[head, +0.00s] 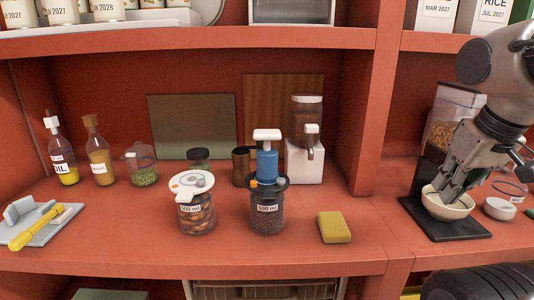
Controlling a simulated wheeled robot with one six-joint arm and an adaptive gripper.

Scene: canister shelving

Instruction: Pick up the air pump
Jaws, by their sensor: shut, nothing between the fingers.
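The air pump (267,163), blue with a white T-shaped handle, stands upright on the dark lid of a glass jar (267,214) labelled 500 ml, near the middle of the shelf. My gripper (446,194) is far to the right of the pump. It points down at a cream bowl (455,211) on a black base, with its fingertips at or just above the bowl's inside. The fingers are shut with nothing held; whether they touch the bowl I cannot tell.
A second jar (197,213) with a white lid stands left of the pump's jar. A yellow sponge (334,227) lies to its right, a white dispenser (305,160) behind. A red upright divider (366,120) stands between pump and gripper. An upper shelf edge (190,41) runs overhead.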

